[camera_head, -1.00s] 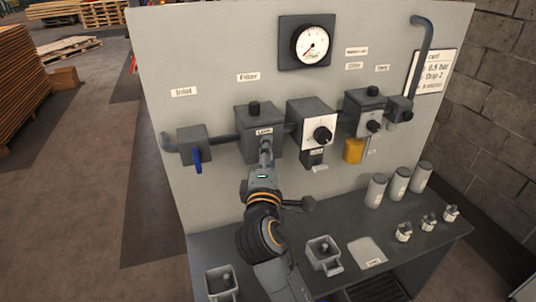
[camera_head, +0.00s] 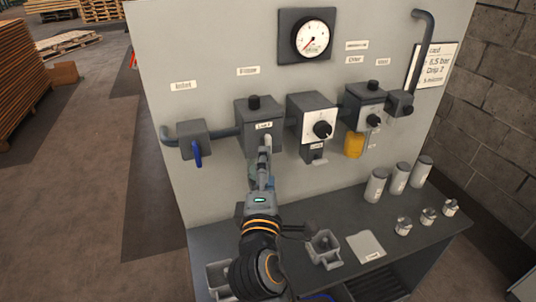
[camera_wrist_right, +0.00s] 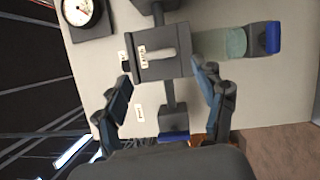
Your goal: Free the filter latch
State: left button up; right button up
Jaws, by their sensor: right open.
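The filter (camera_head: 259,112) is a dark grey block on the panel with a black knob on top and a "Lock" label on its front. A pale latch (camera_head: 267,141) sits below that label. It also shows as a pale bar (camera_wrist_right: 163,53) on the block in the right wrist view. My right gripper (camera_head: 263,166) is in front of and below the filter. In the right wrist view its fingers (camera_wrist_right: 163,88) are spread apart with nothing between them. A greenish bowl (camera_wrist_right: 236,43) with a blue end extends from the block. My left gripper is not in view.
The inlet valve (camera_head: 193,138) with its blue handle is left of the filter. The regulator (camera_head: 312,119) with a black knob is to the right. A gauge (camera_head: 312,38) is above. Grey canisters (camera_head: 376,187) and small fittings stand on the bench (camera_head: 330,206).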

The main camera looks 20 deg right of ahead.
jog(key=v, duration=0.5)
dwell(0.3)
